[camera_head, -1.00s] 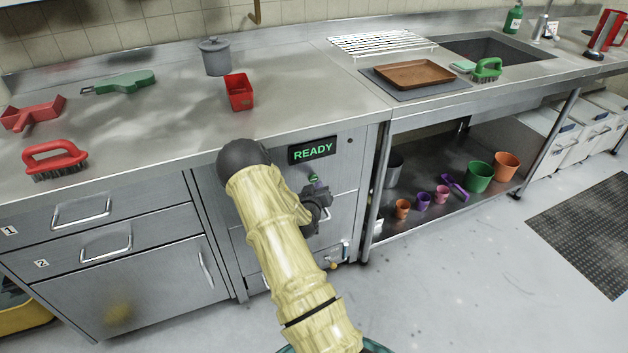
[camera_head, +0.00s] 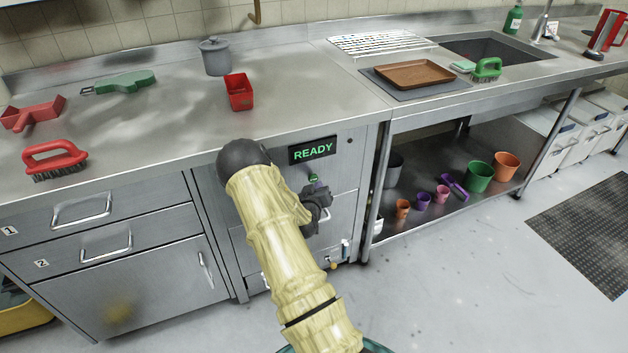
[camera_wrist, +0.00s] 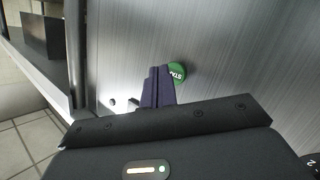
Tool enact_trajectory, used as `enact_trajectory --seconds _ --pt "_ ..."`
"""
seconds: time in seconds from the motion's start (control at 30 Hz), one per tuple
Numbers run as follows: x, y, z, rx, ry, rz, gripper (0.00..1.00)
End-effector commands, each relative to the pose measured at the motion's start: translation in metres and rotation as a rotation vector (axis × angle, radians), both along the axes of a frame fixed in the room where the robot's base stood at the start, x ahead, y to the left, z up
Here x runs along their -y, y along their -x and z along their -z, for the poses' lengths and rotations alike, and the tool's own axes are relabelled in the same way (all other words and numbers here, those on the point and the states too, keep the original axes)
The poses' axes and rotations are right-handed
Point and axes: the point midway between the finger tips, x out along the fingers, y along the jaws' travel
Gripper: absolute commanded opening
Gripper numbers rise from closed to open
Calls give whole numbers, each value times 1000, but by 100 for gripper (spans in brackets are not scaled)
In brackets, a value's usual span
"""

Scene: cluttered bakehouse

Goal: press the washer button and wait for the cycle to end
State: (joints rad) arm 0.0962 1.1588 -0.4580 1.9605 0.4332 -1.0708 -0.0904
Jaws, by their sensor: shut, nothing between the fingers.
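The washer (camera_head: 345,185) is a steel front under the counter. Its black display (camera_head: 312,150) reads READY in green. The green round button (camera_head: 314,178) sits below the display, partly hidden by my gripper in the head view. In the wrist view the green button (camera_wrist: 178,73) shows part of its white lettering. My gripper (camera_wrist: 160,72) is shut and empty, with its dark fingertips beside the button's left edge. I cannot tell whether the fingertips touch it. My gripper also shows in the head view (camera_head: 318,186), in front of the washer.
A red tub (camera_head: 239,92), a grey pot (camera_head: 215,56) and a red brush (camera_head: 54,158) stand on the counter above. To the right, a low shelf (camera_head: 428,222) holds several coloured pots and a purple scoop. Open floor lies in front.

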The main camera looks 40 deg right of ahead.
Motion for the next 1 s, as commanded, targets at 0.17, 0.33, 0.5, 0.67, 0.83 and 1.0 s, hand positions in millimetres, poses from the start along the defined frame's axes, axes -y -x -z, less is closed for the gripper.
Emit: enact_trajectory --seconds 0.17,0.33,0.5,0.67,0.83,1.0 --pt "1 -6 0 1 1 0 0" --pt "2 -8 -1 0 1 -1 0" --pt "2 -8 -1 1 1 0 0" --pt "2 -8 0 1 1 0 0" --pt "2 -10 0 1 1 0 0" --pt "3 -12 0 1 1 0 0"
